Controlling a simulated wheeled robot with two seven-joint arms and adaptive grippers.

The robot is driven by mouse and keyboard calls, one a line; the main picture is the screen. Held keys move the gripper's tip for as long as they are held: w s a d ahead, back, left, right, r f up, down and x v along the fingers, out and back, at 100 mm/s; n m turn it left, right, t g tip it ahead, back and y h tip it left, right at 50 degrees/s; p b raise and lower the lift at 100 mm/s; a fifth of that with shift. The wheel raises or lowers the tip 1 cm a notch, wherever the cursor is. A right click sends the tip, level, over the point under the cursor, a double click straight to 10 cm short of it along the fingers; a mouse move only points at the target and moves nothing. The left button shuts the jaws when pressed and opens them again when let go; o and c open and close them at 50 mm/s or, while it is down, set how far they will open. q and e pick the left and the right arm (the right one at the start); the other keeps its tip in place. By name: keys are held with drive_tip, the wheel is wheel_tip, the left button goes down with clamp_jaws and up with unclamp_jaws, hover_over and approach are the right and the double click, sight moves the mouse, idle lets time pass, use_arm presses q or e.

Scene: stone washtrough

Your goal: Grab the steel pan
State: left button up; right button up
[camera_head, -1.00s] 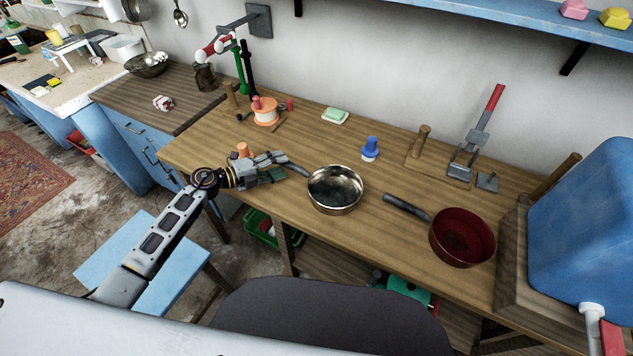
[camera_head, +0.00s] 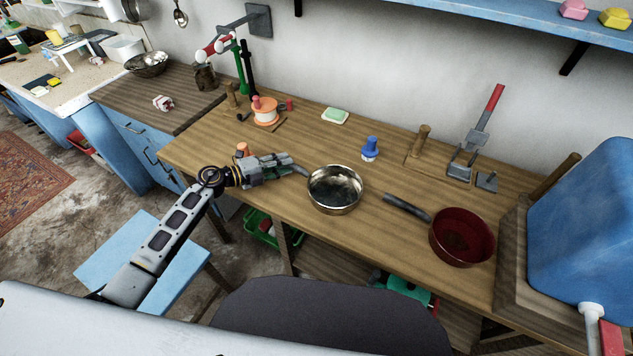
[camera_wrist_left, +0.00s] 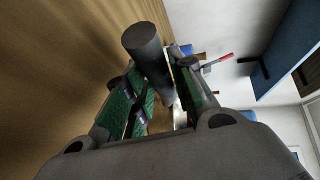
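The steel pan (camera_head: 335,190), a shiny round pan with a dark grey handle, sits on the wooden worktop in the head view, its handle pointing left. My left gripper (camera_head: 288,166) is at this handle, and its fingers have closed in around it. In the left wrist view the dark handle (camera_wrist_left: 146,50) runs between the green-padded fingers (camera_wrist_left: 160,92), close against both. The pan appears to rest on the worktop. My right gripper is not in view.
A dark red pan (camera_head: 462,238) stands to the right of the steel pan. A blue-topped object (camera_head: 370,149), a green-and-white block (camera_head: 335,116) and an orange spool (camera_head: 265,112) stand behind. A blue container (camera_head: 585,225) bounds the right end. The worktop's front edge is near.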

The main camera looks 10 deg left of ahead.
use_arm(q)
clamp_jaws()
drive_tip(key=shift+r, duration=0.15)
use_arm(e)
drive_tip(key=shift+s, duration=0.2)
use_arm(q)
drive_tip(key=shift+r, duration=0.55)
wheel_tip(320, 180, up, 7)
drive_tip(key=shift+r+p, duration=0.15)
drive_tip(key=shift+p, duration=0.45)
drive_tip(key=shift+r, duration=0.7)
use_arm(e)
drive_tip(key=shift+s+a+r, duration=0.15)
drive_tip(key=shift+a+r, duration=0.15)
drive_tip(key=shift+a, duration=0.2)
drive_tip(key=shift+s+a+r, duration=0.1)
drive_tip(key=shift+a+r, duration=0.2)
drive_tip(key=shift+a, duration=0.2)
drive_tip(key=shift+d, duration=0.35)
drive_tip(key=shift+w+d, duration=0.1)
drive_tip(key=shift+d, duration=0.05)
